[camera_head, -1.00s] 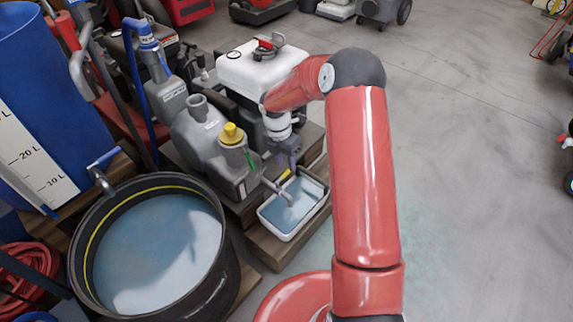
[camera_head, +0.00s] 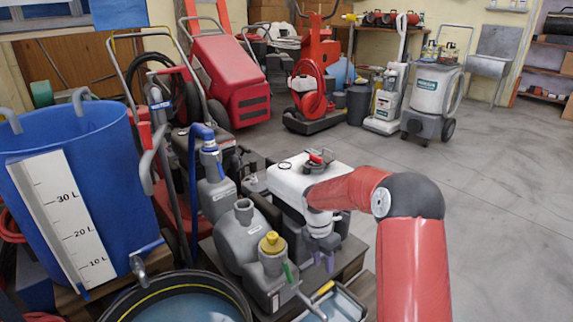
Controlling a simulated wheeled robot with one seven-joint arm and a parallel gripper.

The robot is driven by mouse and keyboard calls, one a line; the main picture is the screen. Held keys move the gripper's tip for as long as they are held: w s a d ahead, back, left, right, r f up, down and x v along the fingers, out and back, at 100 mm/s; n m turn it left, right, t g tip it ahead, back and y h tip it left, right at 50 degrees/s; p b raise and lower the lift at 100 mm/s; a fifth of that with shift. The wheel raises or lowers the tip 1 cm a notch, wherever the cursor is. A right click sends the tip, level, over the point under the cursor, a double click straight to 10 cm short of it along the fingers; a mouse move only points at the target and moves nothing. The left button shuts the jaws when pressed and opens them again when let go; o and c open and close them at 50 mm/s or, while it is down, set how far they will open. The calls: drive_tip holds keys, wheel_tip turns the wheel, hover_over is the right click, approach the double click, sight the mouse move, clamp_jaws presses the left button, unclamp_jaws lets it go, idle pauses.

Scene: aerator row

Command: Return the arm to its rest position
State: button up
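My red arm (camera_head: 412,262) reaches in from the lower right and bends down at its wrist beside the grey pump unit. No object shows clearly between the fingers. They are too small and dark to tell whether they are open or shut. The grey machine body (camera_head: 243,236) with a yellow cap (camera_head: 272,243) stands just left of the gripper. The white tank (camera_head: 292,178) is behind the wrist.
A blue graduated tank (camera_head: 105,150) stands at the left, with a black water tub (camera_head: 240,296) in front. A red cart (camera_head: 232,78), a red floor machine (camera_head: 312,92) and a grey cleaning machine (camera_head: 437,95) stand behind. The concrete floor (camera_head: 500,170) at the right is open.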

drive_tip(key=s+r+m+t, duration=0.4)
drive_tip(key=s+r+m, duration=0.9)
drive_tip(key=r, duration=0.6)
drive_tip(key=s+r+m+t+y, duration=0.1)
drive_tip(key=s+r+m+t, duration=0.2)
drive_tip(key=s+m, duration=0.9)
drive_tip(key=s+r, duration=0.1)
drive_tip(key=s, duration=0.5)
drive_tip(key=shift+a, duration=0.15)
